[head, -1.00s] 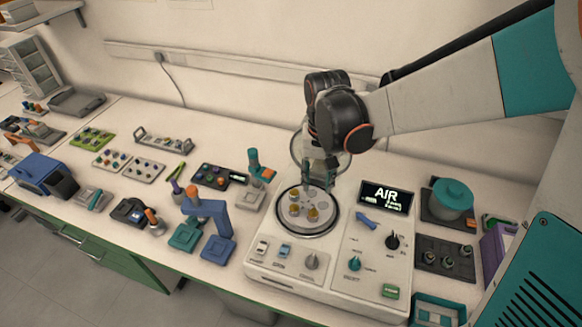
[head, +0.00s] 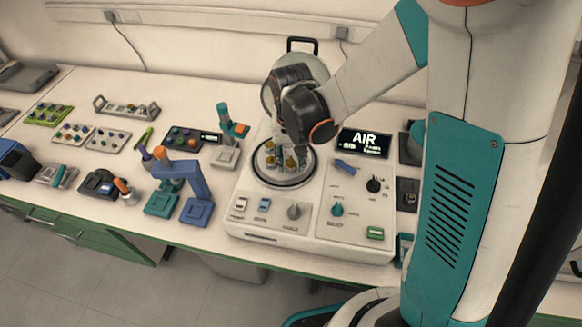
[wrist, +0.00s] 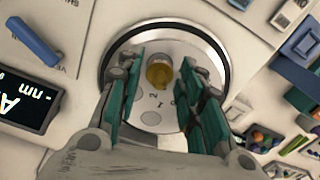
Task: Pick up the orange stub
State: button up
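A yellow-orange stub (wrist: 159,75) stands on the round stage (wrist: 152,118) of the microscope unit, near the rim in the wrist view. My gripper (wrist: 161,65) is open, with one teal-padded finger on each side of the stub and gaps between finger and stub. In the head view my gripper (head: 298,155) is low over the stage (head: 263,178), and my wrist partly hides it. Yellowish stubs (head: 290,164) show on the stage there; I cannot tell which is the one between my fingers.
The stage has a dark ring and sits in a white console (head: 262,232) with knobs and a screen (head: 364,142) reading AIR. A round lid with a handle (head: 301,45) stands behind. A blue stand (head: 196,190) and stub trays (head: 109,139) are to the left.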

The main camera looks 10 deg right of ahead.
jog(key=shift+f, duration=0.7)
jog(key=shift+r, duration=0.1)
jog(key=shift+c, duration=0.6)
jog(key=c, duration=0.7)
